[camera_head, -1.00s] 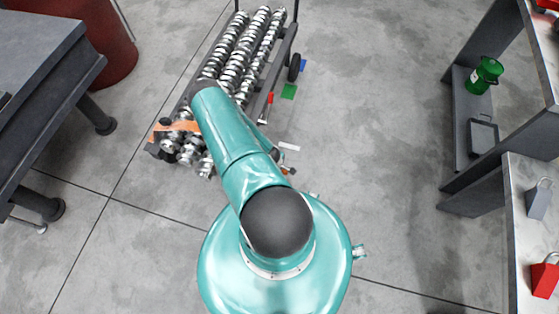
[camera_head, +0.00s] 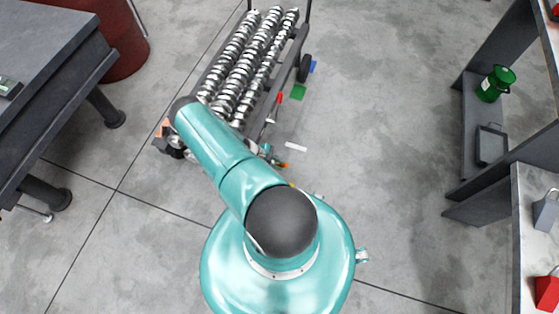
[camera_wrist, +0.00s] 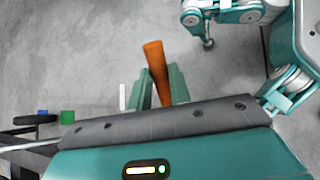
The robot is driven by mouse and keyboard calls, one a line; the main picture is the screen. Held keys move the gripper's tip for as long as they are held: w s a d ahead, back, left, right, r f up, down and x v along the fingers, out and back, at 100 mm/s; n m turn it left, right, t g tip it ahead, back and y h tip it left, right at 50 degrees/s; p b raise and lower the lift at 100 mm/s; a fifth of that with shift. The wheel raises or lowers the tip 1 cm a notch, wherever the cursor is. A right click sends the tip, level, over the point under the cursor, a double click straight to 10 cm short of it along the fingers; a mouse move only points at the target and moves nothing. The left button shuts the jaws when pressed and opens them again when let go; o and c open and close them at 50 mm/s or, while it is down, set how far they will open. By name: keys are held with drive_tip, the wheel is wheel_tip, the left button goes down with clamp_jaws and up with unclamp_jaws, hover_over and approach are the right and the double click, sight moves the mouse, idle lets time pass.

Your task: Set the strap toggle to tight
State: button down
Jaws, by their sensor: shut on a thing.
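An orange handle (camera_wrist: 155,62), which looks like the strap toggle, stands between the two green fingers of my gripper (camera_wrist: 161,88) in the wrist view. My gripper is shut on it, and its upper end sticks out past the fingers. In the head view an orange tip (camera_head: 283,165) shows just right of my arm, beside the cart's near right corner. My arm hides most of the gripper there. An orange strap (camera_head: 163,130) shows at the cart's near left corner; the rest is hidden behind my arm.
The dark wheeled cart (camera_head: 283,68) carries several metal crankshafts (camera_head: 240,70). A red-tipped lever (camera_head: 279,98) stands at its right side. A grey workbench (camera_head: 50,60) and a red barrel (camera_head: 115,40) are at left. Shelves (camera_head: 500,165) stand at right.

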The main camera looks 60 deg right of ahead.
drive_tip(key=shift+w, duration=0.1)
idle(0.3)
drive_tip(key=c, duration=1.3)
unclamp_jaws()
drive_tip(key=shift+r, duration=0.1)
drive_tip(key=v, duration=1.3)
drive_tip(key=shift+w+a, duration=0.15)
drive_tip(key=shift+w, duration=0.2)
